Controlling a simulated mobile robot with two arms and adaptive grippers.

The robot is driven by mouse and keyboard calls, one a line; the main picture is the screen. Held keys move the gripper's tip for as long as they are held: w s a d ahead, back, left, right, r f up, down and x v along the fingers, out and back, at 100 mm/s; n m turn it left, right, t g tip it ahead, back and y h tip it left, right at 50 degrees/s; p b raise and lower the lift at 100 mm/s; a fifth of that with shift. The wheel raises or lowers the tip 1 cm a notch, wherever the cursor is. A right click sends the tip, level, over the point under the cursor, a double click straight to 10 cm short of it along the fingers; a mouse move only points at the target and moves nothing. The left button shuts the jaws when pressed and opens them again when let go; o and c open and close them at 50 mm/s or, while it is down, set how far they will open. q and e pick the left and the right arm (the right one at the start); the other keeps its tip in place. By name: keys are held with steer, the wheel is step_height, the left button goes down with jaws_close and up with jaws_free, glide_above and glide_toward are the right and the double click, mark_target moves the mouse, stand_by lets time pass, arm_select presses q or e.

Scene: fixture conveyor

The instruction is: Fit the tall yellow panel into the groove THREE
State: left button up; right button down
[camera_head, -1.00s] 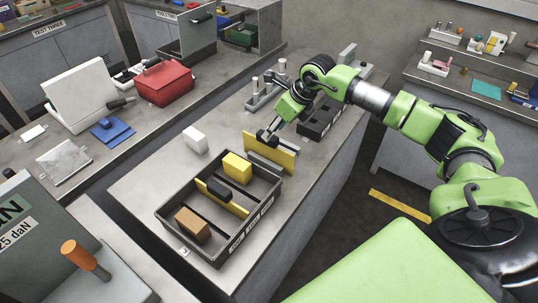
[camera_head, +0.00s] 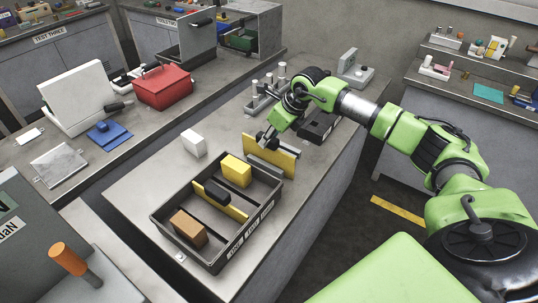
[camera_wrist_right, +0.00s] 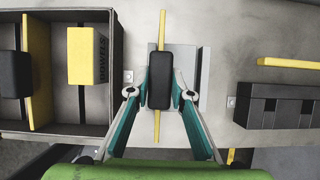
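A yellow panel (camera_head: 285,163) with a black grip block (camera_wrist_right: 160,80) stands on edge at a grey metal block (camera_wrist_right: 198,65), just beyond the tray. My right gripper (camera_wrist_right: 160,93) has its teal fingers on both sides of the black grip block and appears shut on it. In the head view the right gripper (camera_head: 266,143) is at the panel's top edge. A dark slotted block (camera_wrist_right: 285,105) lies to the right in the wrist view; it shows behind the panel in the head view (camera_head: 318,127), partly hidden by my arm. No groove label is readable. My left gripper is out of view.
A dark tray (camera_head: 222,262) in front holds a yellow block (camera_head: 236,170), a brown block (camera_head: 188,229) and another yellow panel with a black grip (camera_head: 217,191). A white block (camera_head: 194,142) stands left. A yellow bar (camera_wrist_right: 288,63) lies near the slotted block.

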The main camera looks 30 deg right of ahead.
steer(key=shift+r+p, duration=1.5)
steer(key=shift+r, duration=1.05)
steer(key=shift+f, duration=0.1)
